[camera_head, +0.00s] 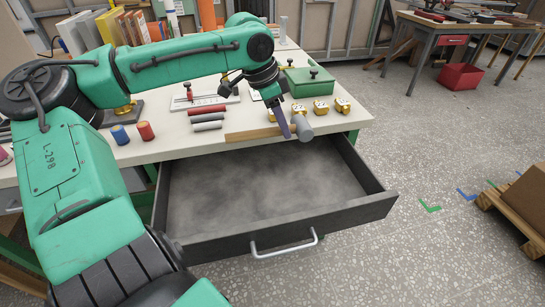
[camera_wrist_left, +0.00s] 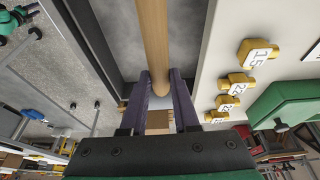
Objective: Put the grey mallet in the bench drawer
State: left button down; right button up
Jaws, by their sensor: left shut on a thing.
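The grey mallet has a grey cylindrical head (camera_head: 299,124) and a pale wooden handle (camera_head: 250,133). My left gripper (camera_head: 285,132), with purple fingers, is shut on the mallet at the bench's front edge, over the back right of the drawer. In the left wrist view the wooden handle (camera_wrist_left: 153,40) runs up from between the fingertips; the head is not clearly seen there. The bench drawer (camera_head: 260,195) is pulled well out, and its visible dark floor is bare. Its metal handle (camera_head: 284,247) is at the front. My right gripper is not in view.
On the bench top are a green box (camera_head: 307,82), several yellow numbered blocks (camera_head: 321,107), red and grey cylinders (camera_head: 207,117), and blue (camera_head: 120,134) and red (camera_head: 145,131) spools. A pallet (camera_head: 510,215) stands on the floor at right. Open floor lies right of the drawer.

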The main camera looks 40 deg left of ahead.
pick_arm(q)
jog(key=b, duration=0.1)
send_over(284, 189)
jog(key=s, duration=0.1)
notch_tip(284, 189, down, 4)
jog(key=f, duration=0.1)
jog(key=f+b, duration=0.1)
jog(key=f, duration=0.3)
jog(key=f+b, duration=0.1)
jog(key=f, duration=0.4)
jog(key=f+b, duration=0.1)
jog(key=f, duration=0.3)
jog(key=shift+s+a+f, duration=0.1)
jog(key=shift+a+f, duration=0.05)
jog(key=shift+a, duration=0.2)
jog(key=shift+f, duration=0.15)
jog(key=c, duration=0.7)
grip_release()
jog(key=shift+o, duration=0.2)
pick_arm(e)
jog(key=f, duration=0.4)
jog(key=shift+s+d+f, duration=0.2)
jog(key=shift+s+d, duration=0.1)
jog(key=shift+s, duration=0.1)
pick_arm(q)
jog(key=shift+r, duration=0.2)
